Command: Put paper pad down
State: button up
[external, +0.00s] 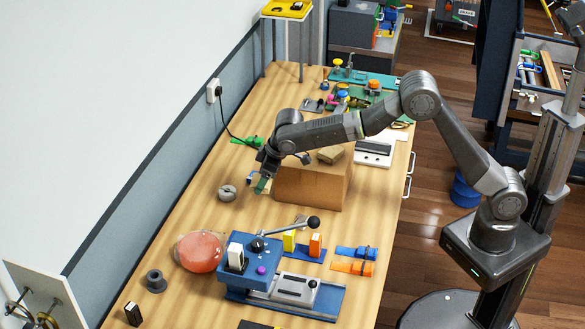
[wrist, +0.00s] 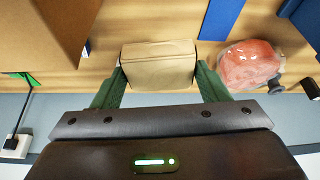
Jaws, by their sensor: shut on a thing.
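The paper pad (wrist: 157,65) is a tan, block-like thing between the green fingers of my gripper (wrist: 160,82) in the wrist view. The fingers touch its two sides. In the external view my gripper (external: 261,184) points down just left of the large brown box (external: 312,185), and only a small pale edge of the pad shows beside the fingers. The pad appears to be over the wooden table (external: 180,185); I cannot tell whether it touches the surface.
The box also shows at the wrist view's upper left (wrist: 45,30). A small tan block (external: 330,155) lies on it. A red wrapped lump (external: 200,252), a grey ring (external: 227,192) and a blue lever device (external: 262,262) stand nearer. The wall runs along the left.

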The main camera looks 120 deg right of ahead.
notch_tip(320, 180, up, 18)
jog(key=s+d+m, duration=0.1)
jog(key=s+d, duration=0.3)
jog(key=s, duration=0.5)
jog(key=s+d+m, duration=0.1)
jog(key=s+d, duration=0.4)
jog(key=s, duration=0.4)
jog(key=shift+h, duration=0.3)
jog(key=f, duration=0.3)
jog(key=f+p, duration=0.1)
jog(key=f, duration=0.6)
jog(key=shift+s+f+p, duration=0.3)
jog(key=shift+f+p, duration=0.45)
jog(key=shift+f, duration=1.8)
jog(key=shift+f, duration=0.2)
jog(key=o, duration=0.9)
